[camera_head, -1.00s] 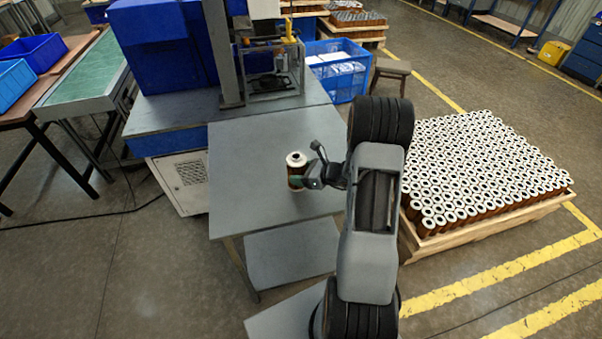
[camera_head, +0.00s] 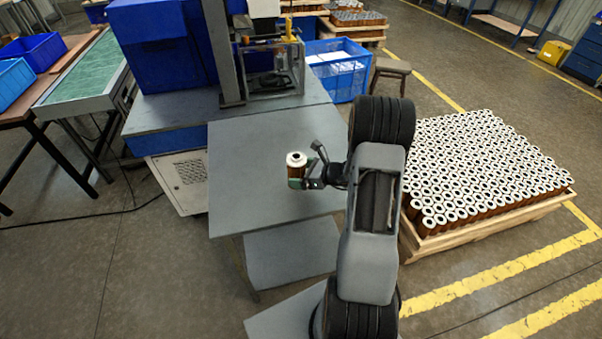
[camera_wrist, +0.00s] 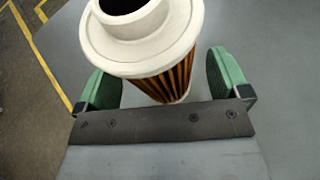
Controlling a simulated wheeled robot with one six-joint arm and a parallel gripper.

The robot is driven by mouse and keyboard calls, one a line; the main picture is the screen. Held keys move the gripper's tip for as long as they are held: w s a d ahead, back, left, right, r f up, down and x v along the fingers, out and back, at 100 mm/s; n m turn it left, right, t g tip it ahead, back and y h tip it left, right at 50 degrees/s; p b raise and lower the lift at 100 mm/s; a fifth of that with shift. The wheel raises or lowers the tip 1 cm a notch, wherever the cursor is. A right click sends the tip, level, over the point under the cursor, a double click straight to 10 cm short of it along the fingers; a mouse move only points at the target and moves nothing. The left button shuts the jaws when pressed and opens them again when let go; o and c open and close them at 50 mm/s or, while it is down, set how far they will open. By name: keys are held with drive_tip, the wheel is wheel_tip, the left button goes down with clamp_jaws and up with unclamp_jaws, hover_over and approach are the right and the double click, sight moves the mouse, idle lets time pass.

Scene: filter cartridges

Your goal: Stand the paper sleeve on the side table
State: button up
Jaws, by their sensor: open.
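The paper sleeve (camera_head: 296,171) is a brown pleated cartridge with a white ring cap. It stands upright on the grey side table (camera_head: 240,160). In the wrist view the sleeve (camera_wrist: 172,86) shows its white cap and dark central hole, with brown pleats below. My gripper (camera_head: 303,181) is at the sleeve's right side, low on it. In the wrist view my gripper (camera_wrist: 165,85) is open, with one green finger pad on each side of the sleeve. A gap shows between the right pad and the sleeve; contact at the left pad cannot be told.
A machine with a metal frame (camera_head: 273,75) stands behind the table. A wooden pallet (camera_head: 440,243) full of similar cartridges is on the floor to the right. A blue crate (camera_head: 338,72) and a stool (camera_head: 390,72) stand behind. The table's left part is clear.

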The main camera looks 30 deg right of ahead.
drive_tip(key=b+v, duration=0.1)
drive_tip(key=v, duration=1.2)
drive_tip(key=shift+s+d+r, duration=0.2)
drive_tip(key=s+f+n+g, duration=0.1)
drive_tip(key=s+a+n+g, duration=0.1)
drive_tip(key=s+f+n, duration=0.1)
drive_tip(key=shift+s+a+f+n+g, duration=0.1)
drive_tip(key=shift+a+f+n+g, duration=0.2)
drive_tip(key=shift+n+g, duration=0.1)
drive_tip(key=s+a+r+n+g+h, duration=0.2)
drive_tip(key=a+r+n, duration=0.5)
drive_tip(key=n, duration=0.5)
drive_tip(key=s+a+r+n+g+h, duration=0.2)
drive_tip(key=s+a+r+n+h, duration=0.3)
drive_tip(key=a+n, duration=0.5)
wheel_tip(320, 180, up, 2)
drive_tip(key=shift+s+a+r+n+h, duration=0.25)
drive_tip(key=shift+n+h, duration=0.55)
drive_tip(key=shift+n, duration=0.4)
drive_tip(key=shift+a, duration=0.25)
drive_tip(key=shift+c, duration=0.2)
